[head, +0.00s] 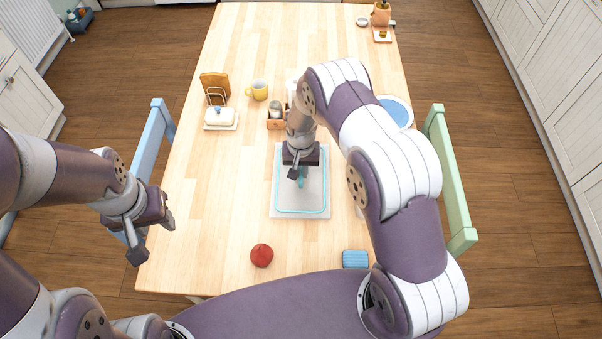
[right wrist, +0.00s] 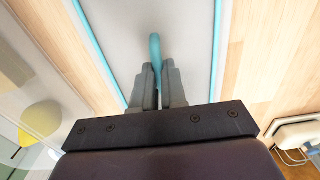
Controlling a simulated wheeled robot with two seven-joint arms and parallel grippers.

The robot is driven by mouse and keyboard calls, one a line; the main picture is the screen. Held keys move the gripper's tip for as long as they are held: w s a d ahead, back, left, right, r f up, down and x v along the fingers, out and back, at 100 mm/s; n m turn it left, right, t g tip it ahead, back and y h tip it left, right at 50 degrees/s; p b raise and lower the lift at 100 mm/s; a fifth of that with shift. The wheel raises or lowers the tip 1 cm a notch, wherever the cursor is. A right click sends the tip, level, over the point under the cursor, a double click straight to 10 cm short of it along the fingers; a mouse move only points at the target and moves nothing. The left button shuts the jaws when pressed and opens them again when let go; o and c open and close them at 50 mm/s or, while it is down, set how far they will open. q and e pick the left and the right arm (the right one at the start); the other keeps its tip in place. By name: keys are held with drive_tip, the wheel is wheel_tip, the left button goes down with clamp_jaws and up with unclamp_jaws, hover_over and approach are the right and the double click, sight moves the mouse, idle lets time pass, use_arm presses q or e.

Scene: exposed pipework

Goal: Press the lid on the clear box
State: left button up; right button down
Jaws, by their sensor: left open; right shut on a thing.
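The lid (head: 284,205) is a pale flat panel with a teal border, over the middle of the table in the head view. It fills the middle of the right wrist view (right wrist: 112,35). My right gripper (head: 301,178) is above the lid and shut on its teal handle (right wrist: 155,48). I cannot tell whether the lid touches the table. A see-through form, apparently the clear box (right wrist: 40,70), shows at the left of the right wrist view with a blurred yellow thing. My right arm mostly hides that area in the head view. My left gripper (head: 154,232) is open and empty, left of the table.
A red fruit (head: 262,256) and a blue ribbed block (head: 355,259) lie near the front edge. A butter dish (head: 220,118), toast rack (head: 215,90), yellow mug (head: 258,90) and wooden caddy (head: 276,123) stand further back.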

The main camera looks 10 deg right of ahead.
wheel_tip(320, 180, up, 7)
drive_tip(key=shift+r+b, duration=0.2)
drive_tip(key=shift+b, duration=0.4)
drive_tip(key=s+d+r+m+p, duration=0.1)
drive_tip(key=s+d+r+p, duration=0.15)
drive_tip(key=d, duration=0.45)
drive_tip(key=s+d+r+p, duration=0.2)
drive_tip(key=d+r+p, duration=0.15)
drive_tip(key=d, duration=0.35)
drive_tip(key=s+d+r+m+p, duration=0.1)
drive_tip(key=s+d+r+p, duration=0.1)
drive_tip(key=d+r+p, duration=0.3)
wheel_tip(320, 180, down, 8)
drive_tip(key=d+n+b, duration=0.1)
drive_tip(key=n+b, duration=0.1)
drive_tip(key=b, duration=0.5)
drive_tip(key=shift+s+d+f+n, duration=0.15)
drive_tip(key=shift+d+f+n, duration=0.15)
drive_tip(key=shift+n, duration=0.1)
drive_tip(key=shift+r, duration=0.15)
drive_tip(key=shift+f, duration=0.2)
